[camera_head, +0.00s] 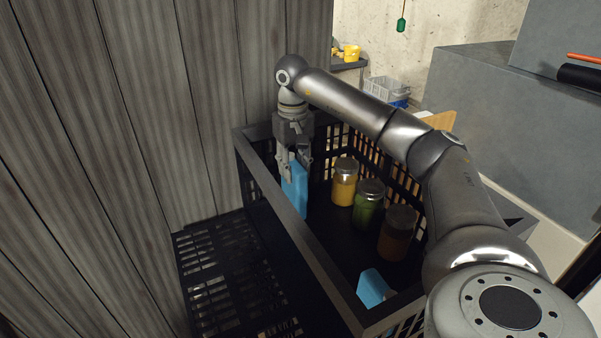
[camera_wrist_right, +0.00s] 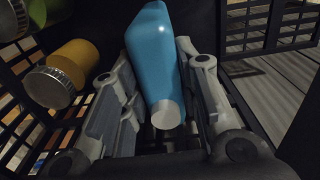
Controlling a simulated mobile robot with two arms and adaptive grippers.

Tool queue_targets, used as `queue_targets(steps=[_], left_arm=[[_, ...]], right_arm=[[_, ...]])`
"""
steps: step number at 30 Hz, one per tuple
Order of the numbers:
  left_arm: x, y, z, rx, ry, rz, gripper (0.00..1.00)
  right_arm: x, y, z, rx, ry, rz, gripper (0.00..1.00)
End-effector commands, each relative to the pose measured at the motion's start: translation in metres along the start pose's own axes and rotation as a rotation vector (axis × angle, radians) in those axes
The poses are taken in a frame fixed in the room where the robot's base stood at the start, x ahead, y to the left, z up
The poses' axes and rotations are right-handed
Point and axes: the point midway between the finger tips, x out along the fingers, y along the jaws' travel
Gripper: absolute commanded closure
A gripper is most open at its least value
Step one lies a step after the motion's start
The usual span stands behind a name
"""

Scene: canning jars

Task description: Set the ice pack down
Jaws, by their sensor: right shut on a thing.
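A blue ice pack (camera_head: 295,192) stands roughly upright inside the black crate (camera_head: 322,268), near its left wall at the far end. My right gripper (camera_head: 294,164) is above it, pointing down, and is shut on its upper part. In the right wrist view the ice pack (camera_wrist_right: 155,60) with its pale cap sits between the two fingers. Whether its bottom touches the crate floor cannot be seen. A second blue ice pack (camera_head: 373,289) is in the crate's near end. My left gripper is not in view.
A yellow jar (camera_head: 344,188), a green jar (camera_head: 368,210) and a brownish jar (camera_head: 397,237) stand in a row along the crate's right side. Another black crate (camera_head: 215,265) is lower on the left. A wooden wall (camera_head: 150,100) rises close by. The crate's middle floor is clear.

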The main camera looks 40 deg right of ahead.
Motion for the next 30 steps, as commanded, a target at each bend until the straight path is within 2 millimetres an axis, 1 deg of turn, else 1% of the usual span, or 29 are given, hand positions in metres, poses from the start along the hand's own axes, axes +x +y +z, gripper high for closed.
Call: queue_targets(steps=[2,10,12,21,22,27,30], left_arm=[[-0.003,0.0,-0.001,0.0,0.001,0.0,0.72],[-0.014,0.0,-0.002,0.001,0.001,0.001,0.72],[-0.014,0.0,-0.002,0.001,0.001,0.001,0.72],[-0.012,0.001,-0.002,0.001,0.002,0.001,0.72],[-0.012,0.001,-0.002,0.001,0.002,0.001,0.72],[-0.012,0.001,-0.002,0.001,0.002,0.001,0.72],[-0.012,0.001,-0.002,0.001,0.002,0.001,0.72]], right_arm=[[0.004,0.0,0.0,0.0,0.001,-0.001,1.0],[0.037,0.0,0.0,0.001,0.001,0.0,1.0],[0.041,0.0,0.0,0.0,0.002,0.0,1.0],[0.044,0.0,0.0,0.0,0.002,-0.001,1.0],[0.045,0.0,0.0,0.0,0.001,0.0,0.69],[0.044,0.0,0.0,0.0,0.001,0.0,0.49],[0.044,0.0,0.0,0.0,0.001,0.0,0.49]])
